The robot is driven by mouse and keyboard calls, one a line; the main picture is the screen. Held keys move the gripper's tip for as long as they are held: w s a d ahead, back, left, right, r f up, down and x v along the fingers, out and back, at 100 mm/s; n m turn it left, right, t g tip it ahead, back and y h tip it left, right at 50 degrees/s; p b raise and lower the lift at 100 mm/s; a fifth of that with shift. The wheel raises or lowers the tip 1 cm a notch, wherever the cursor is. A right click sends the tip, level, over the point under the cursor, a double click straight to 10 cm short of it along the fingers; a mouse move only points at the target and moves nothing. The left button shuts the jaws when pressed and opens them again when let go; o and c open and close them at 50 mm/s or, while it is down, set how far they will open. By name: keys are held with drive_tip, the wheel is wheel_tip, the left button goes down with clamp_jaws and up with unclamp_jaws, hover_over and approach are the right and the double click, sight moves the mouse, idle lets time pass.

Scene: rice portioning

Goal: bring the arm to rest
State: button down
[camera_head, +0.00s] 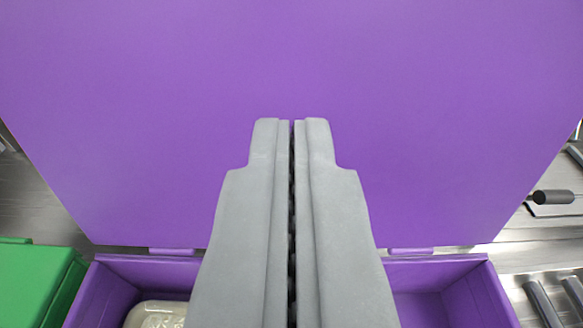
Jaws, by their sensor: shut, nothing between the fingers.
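My gripper (292,125) is in the middle of the view. Its two grey fingers are together with only a thin dark line between them, and they hold nothing. Behind and around the fingertips is a large flat purple panel (420,90), which looks like the raised lid of the purple box (440,268) below. I cannot tell how far the fingertips are from the panel. The fingers hide the middle of the box.
A pale, shiny packet or container (157,314) lies in the box's left part. A green box (32,285) stands at the lower left. At the right, a tool with a dark handle (552,197) and metal bars (541,302) lie on a metal surface.

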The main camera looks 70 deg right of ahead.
drive_tip(key=shift+a, duration=0.1)
idle(0.3)
drive_tip(key=s+a+f+n+t+y, duration=0.3)
drive_tip(key=s+a, duration=0.6)
drive_tip(key=a, duration=0.4)
drive_tip(key=s+a+f+n+t+y, duration=0.4)
drive_tip(key=s+a, duration=0.5)
drive_tip(key=a, duration=0.5)
drive_tip(key=s+a+f+n+t+y, duration=0.4)
drive_tip(key=s+a+y, duration=0.4)
drive_tip(key=a, duration=0.5)
drive_tip(key=s+f+n, duration=0.1)
drive_tip(key=n, duration=0.1)
drive_tip(key=shift+s+a+n, duration=0.25)
drive_tip(key=shift+a+n, duration=0.05)
drive_tip(key=shift+a, duration=0.1)
